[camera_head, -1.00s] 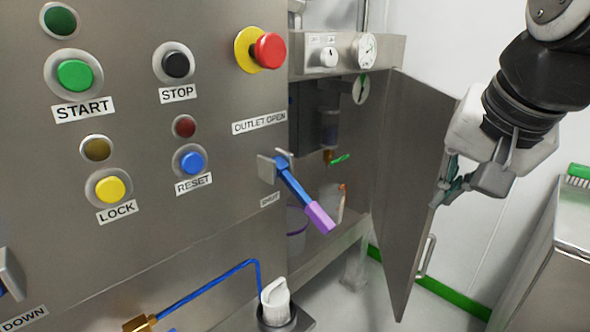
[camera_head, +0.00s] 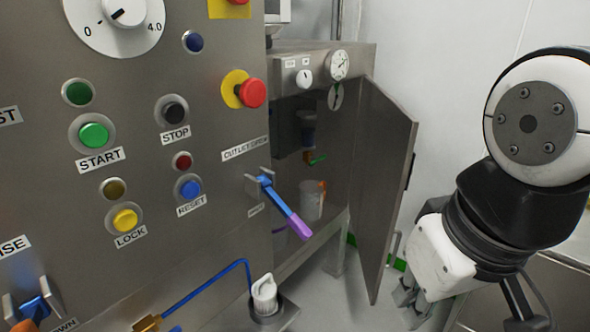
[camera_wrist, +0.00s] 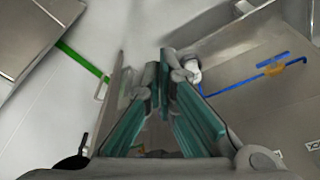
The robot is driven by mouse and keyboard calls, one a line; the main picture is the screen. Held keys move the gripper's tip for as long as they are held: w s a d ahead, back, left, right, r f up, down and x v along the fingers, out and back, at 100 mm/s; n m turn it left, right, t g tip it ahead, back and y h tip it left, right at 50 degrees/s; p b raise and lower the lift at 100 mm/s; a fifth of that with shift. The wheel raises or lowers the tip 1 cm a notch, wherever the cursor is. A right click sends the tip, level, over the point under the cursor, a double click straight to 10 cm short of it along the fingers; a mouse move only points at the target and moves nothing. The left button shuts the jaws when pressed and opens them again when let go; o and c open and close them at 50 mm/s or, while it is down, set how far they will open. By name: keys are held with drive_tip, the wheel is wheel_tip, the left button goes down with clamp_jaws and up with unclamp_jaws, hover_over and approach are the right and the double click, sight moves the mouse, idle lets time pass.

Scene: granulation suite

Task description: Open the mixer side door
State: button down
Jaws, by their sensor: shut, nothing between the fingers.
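The mixer side door (camera_head: 382,190), a plain steel panel, stands swung open on the right of the machine in the head view, with the cabinet interior showing. Its bar handle (camera_head: 392,248) is low on the panel's right-hand side. In the wrist view the door (camera_wrist: 113,100) shows nearly edge-on left of the fingers, with the handle (camera_wrist: 101,84) beside it. My gripper (camera_head: 408,303) is low, right of the door's lower edge, and looks apart from it. In the wrist view its teal fingers (camera_wrist: 166,62) are shut and empty.
The control panel (camera_head: 150,150) fills the left, with a blue-purple outlet lever (camera_head: 286,207) sticking out. A white knob (camera_head: 265,293) stands low in front. Inside the cabinet is a pale container (camera_head: 312,200). A steel unit (camera_head: 560,285) stands at right; floor shows between.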

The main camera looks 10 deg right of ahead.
wheel_tip(320, 180, up, 14)
drive_tip(key=w+t+p, duration=0.2)
drive_tip(key=t+p, duration=0.1)
drive_tip(key=p, duration=0.7)
drive_tip(key=w+d+f+m+g+h, duration=0.1)
drive_tip(key=w+d+f+m+h, duration=0.15)
drive_tip(key=w+f, duration=1.15)
drive_tip(key=w+d+f+m+g+h, duration=0.2)
drive_tip(key=w+d+f+h, duration=0.2)
drive_tip(key=w+f, duration=1.1)
drive_tip(key=w+d+f+b, duration=0.1)
drive_tip(key=w+d+f, duration=0.2)
drive_tip(key=d, duration=0.6)
drive_tip(key=shift+w+f+b, duration=0.15)
drive_tip(key=shift+f+b, duration=0.15)
drive_tip(key=shift+f, duration=0.95)
